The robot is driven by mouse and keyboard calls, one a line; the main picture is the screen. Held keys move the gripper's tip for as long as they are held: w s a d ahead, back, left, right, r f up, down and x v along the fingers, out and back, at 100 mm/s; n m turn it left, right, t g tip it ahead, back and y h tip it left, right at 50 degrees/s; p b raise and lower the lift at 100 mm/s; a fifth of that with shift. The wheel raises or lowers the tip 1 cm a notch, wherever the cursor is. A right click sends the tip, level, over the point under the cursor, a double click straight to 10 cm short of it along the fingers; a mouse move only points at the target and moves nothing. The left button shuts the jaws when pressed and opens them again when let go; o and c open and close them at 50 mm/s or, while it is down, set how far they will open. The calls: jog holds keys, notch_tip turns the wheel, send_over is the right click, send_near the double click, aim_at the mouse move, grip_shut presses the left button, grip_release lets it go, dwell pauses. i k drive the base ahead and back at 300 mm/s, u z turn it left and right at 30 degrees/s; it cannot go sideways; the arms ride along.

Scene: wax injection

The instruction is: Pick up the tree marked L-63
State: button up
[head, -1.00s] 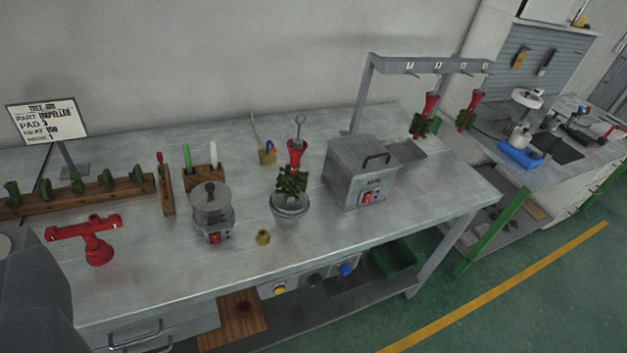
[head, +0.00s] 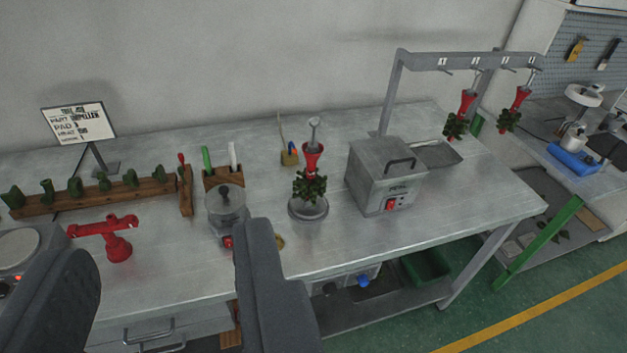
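Three wax trees, each with a red cup-like top and green pieces below, are in the head view. One tree (head: 310,165) stands upright over a round grey dish (head: 308,209) in mid bench, with a metal hook on top. Two others, a left hanging tree (head: 466,103) and a right hanging tree (head: 520,98), hang from the grey rack (head: 450,60) at the bench's right end. I cannot read L-63 on any tree; the rack's small tags are too small to read. My gripper (head: 160,250) is open and empty, its two dark fingers wide apart at lower left, nearer than the trees.
A grey metal box (head: 385,180) with a handle stands between the dish and the rack. A grey pot (head: 226,210), a red stand (head: 105,235), a wooden rack of green parts (head: 100,190) and a sign (head: 78,122) are at left. The bench front right is clear.

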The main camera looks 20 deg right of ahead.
aim_at(308, 187)
jog(key=z, duration=0.05)
jog(key=i, duration=1)
jog(key=u, duration=0.05)
